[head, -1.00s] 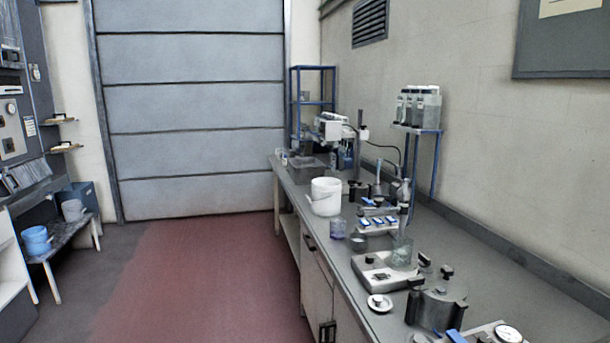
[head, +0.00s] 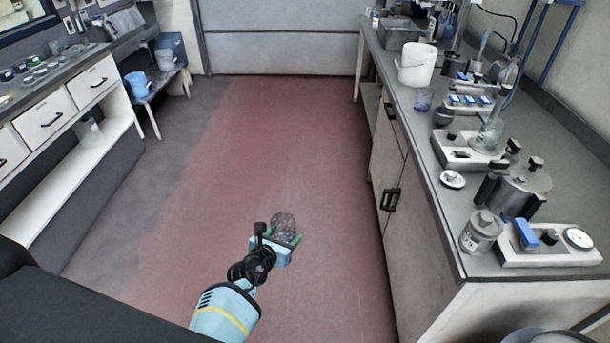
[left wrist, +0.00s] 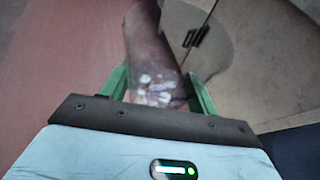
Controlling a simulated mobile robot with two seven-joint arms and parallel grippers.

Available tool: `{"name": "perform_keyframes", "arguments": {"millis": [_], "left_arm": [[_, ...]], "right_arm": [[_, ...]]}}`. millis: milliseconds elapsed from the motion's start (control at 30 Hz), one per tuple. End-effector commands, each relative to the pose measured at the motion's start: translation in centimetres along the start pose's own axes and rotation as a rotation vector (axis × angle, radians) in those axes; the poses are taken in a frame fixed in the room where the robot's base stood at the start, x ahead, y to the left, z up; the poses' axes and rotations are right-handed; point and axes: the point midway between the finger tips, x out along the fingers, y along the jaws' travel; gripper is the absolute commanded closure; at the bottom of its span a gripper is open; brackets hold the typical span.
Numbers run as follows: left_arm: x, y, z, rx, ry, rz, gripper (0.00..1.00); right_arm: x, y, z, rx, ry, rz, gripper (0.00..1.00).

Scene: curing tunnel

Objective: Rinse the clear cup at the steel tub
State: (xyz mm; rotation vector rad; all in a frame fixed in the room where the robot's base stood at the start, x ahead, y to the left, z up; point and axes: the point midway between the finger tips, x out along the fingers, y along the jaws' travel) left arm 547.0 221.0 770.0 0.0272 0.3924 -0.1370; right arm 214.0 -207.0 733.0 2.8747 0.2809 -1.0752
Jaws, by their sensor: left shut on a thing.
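My left gripper (head: 276,243) is in the lower middle of the head view, over the red floor and left of the bench. It is shut on the clear cup (head: 283,224). In the left wrist view, the cup (left wrist: 158,65) sits between the green fingers, with whitish and purplish marks low on it. A grey rectangular tub (head: 398,35) stands at the far end of the bench. A round grey rim (head: 535,335) is cut off at the bottom right edge. I cannot tell which of these is the steel tub. My right gripper is not in view.
A low table (head: 150,98) and drawers (head: 55,117) line the left. The red floor between is clear.

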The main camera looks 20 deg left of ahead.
Motion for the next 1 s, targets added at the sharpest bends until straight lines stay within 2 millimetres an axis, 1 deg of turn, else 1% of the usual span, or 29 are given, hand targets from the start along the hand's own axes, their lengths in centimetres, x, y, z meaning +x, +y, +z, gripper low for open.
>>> {"name": "perform_keyframes", "arguments": {"millis": [33, 100, 267, 367, 500, 700, 800, 900, 1000], "left_arm": [[-0.8, 0.0, 1.3, 0.01, -0.006, -0.017, 0.7], [-2.0, -0.2, 2.9, 0.023, -0.006, -0.048, 0.7], [-5.3, -0.6, 6.3, 0.054, -0.004, -0.12, 0.7], [-7.9, -0.9, 8.3, 0.073, -0.004, -0.164, 0.7], [-12.0, -1.3, 10.9, 0.097, -0.003, -0.226, 0.7], [-17.6, -2.0, 13.4, 0.125, -0.001, -0.295, 0.7], [-19.5, -2.3, 14.1, 0.132, 0.0, -0.317, 0.7], [-20.7, -2.5, 14.4, 0.137, 0.0, -0.328, 0.7], [-21.1, -2.6, 14.6, 0.138, 0.001, -0.335, 0.7]], "right_arm": [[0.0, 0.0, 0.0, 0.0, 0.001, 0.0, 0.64], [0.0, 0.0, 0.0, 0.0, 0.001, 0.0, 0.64], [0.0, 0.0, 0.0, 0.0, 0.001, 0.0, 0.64], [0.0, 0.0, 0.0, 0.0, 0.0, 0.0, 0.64], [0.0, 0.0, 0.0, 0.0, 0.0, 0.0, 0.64], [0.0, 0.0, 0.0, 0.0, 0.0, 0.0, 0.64], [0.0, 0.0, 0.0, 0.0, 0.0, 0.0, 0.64], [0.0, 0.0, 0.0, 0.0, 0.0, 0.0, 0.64], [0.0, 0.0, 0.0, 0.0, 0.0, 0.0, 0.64]]}}
